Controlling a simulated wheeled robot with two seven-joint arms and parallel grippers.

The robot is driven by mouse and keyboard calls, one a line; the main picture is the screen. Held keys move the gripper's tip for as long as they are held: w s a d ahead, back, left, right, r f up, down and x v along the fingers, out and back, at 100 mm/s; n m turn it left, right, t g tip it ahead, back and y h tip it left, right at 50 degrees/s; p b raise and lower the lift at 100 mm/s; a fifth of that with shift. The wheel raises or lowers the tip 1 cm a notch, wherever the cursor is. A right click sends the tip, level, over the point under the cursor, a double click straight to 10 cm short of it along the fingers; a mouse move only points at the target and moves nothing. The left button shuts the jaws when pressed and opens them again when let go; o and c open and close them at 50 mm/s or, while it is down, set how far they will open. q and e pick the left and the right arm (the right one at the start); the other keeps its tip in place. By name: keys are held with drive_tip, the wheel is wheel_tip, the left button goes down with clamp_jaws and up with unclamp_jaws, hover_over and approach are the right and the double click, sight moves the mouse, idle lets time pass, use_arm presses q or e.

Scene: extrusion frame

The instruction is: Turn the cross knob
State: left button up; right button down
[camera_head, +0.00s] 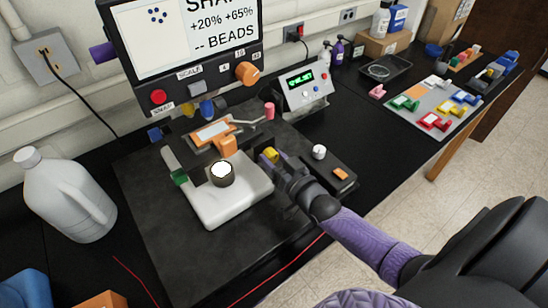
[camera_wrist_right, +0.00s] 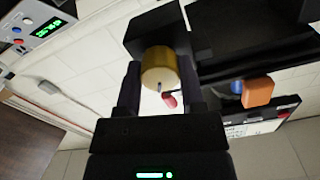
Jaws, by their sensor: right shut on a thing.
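A yellow, brass-coloured round knob (camera_head: 270,154) sits at the right side of the black stage behind the white plate. In the right wrist view the knob (camera_wrist_right: 160,68) shows between the two dark fingers, on a black block. My right gripper (camera_head: 276,162) comes in from the right and is shut on this knob. Its fingers also show in the wrist view (camera_wrist_right: 160,90), one on each side of it. Whether this is the cross knob cannot be told from its shape. My left gripper is not in view.
A small box with a white knob (camera_head: 319,152) is close on the right.

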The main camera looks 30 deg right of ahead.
drive_tip(key=shift+m, duration=2.3)
drive_tip(key=shift+c, duration=1.1)
unclamp_jaws()
drive_tip(key=s, duration=1)
drive_tip(key=shift+d+p, duration=0.3)
drive_tip(key=shift+d, duration=0.1)
